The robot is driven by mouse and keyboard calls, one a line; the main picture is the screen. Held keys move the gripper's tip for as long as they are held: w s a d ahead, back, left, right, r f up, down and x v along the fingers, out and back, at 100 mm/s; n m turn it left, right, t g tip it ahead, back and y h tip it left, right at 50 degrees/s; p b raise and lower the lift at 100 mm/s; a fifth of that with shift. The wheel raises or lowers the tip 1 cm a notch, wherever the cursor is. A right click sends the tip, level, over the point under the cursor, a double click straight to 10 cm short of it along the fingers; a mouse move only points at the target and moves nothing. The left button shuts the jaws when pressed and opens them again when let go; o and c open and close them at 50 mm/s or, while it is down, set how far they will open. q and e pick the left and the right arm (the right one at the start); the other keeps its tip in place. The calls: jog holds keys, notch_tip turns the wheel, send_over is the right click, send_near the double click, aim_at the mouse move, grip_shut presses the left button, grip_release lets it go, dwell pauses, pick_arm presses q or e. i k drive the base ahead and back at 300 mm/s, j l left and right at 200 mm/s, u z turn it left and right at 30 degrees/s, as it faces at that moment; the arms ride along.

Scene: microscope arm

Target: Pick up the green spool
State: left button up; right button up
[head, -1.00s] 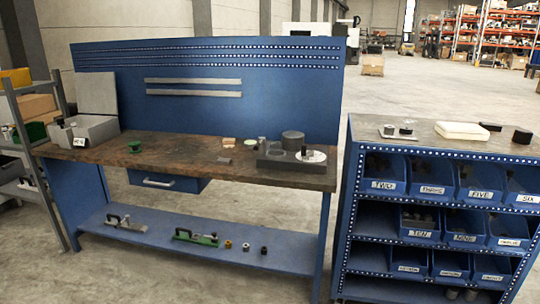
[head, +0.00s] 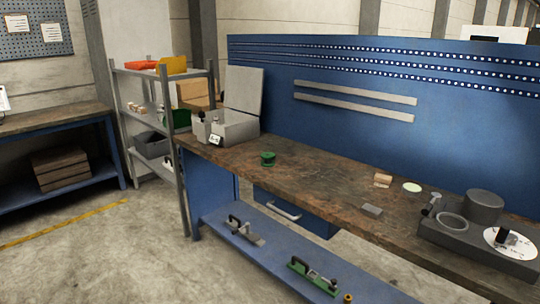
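The green spool (head: 267,158) stands on the wooden top of the blue workbench (head: 310,185), toward its left part and near the front edge. It is right of a grey open-lidded box. Neither of my grippers is in the head view, and nothing touches the spool.
The grey box (head: 237,130) stands at the bench's left end. A grey fixture (head: 465,245) with a cylinder and white disc is at the right. A wood block (head: 382,180) and grey block (head: 372,210) lie between. A shelf rack (head: 150,110) stands left; concrete floor (head: 120,260) in front is clear.

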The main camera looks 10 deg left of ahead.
aim_at(268, 162)
jog(key=i+u, duration=0.2)
jog(key=i, duration=0.25)
jog(key=i+z, duration=0.25)
jog(key=i, duration=0.15)
jog(key=i+j+z, duration=0.25)
jog(key=i, duration=0.15)
jog(key=i+j+z, duration=0.1)
jog(key=i+z, duration=0.15)
jog(key=i, duration=0.15)
jog(key=i+j+z, duration=0.1)
jog(key=j+z, duration=0.3)
jog(key=j, duration=0.35)
jog(key=j+z, duration=0.4)
jog(key=j, duration=0.4)
jog(key=k+j+z, duration=0.4)
jog(key=k+j, duration=0.15)
jog(key=k, duration=0.05)
